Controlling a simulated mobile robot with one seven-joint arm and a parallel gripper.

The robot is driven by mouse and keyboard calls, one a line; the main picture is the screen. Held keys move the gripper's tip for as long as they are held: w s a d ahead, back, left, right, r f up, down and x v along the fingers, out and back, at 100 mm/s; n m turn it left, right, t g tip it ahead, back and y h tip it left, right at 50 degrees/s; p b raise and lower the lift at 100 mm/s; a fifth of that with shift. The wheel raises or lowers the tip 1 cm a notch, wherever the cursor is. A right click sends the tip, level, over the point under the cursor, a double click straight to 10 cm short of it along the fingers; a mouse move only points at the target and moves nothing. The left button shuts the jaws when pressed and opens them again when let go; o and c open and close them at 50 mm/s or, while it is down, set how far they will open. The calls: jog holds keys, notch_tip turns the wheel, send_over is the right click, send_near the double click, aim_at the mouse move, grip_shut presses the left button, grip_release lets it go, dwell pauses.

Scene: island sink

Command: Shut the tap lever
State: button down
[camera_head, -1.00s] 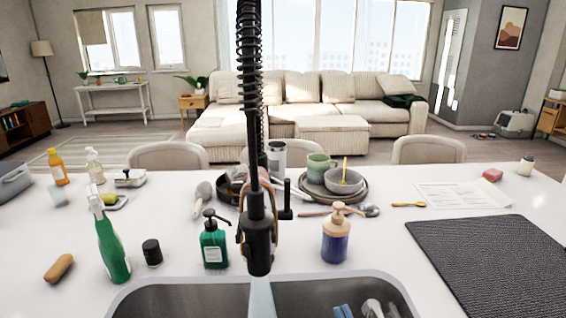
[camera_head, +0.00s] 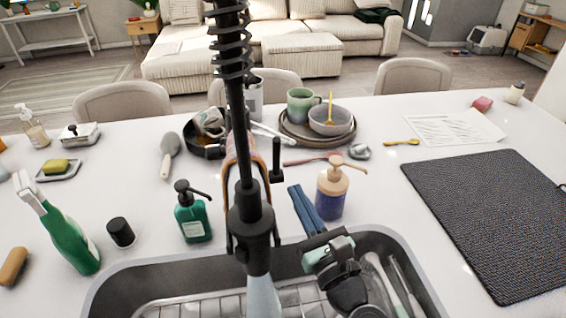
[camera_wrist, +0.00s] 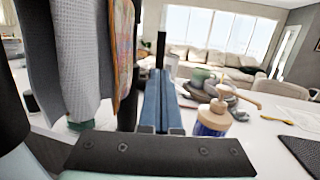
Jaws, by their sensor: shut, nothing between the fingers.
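The black spring-necked tap (camera_head: 250,215) stands behind the sink, with a pale stream of water (camera_head: 262,295) below its spout. Its lever (camera_head: 276,160) is a short black upright stick on the tap's right side. It appears as a dark rod in the wrist view (camera_wrist: 161,50), just beyond the fingers. My gripper (camera_head: 295,190) has blue fingers pressed together, with nothing between them. It reaches over the sink from the front right, its tips a little below and right of the lever. The blue fingers fill the middle of the wrist view (camera_wrist: 158,100). Whether they touch the lever, I cannot tell.
A purple pump bottle (camera_head: 331,190) stands close right of my fingers. A green pump bottle (camera_head: 192,212) is left of the tap. Cloths (camera_wrist: 75,60) hang close on the left in the wrist view. Stacked dishes (camera_head: 318,128) stand behind. A dark mat (camera_head: 480,220) lies right.

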aim_at(278, 157)
jog(key=x, duration=0.7)
jog(key=shift+w+a+p, duration=0.1)
jog(key=shift+w+p, duration=0.1)
jog(key=shift+p, duration=0.2)
jog(key=shift+r, duration=0.1)
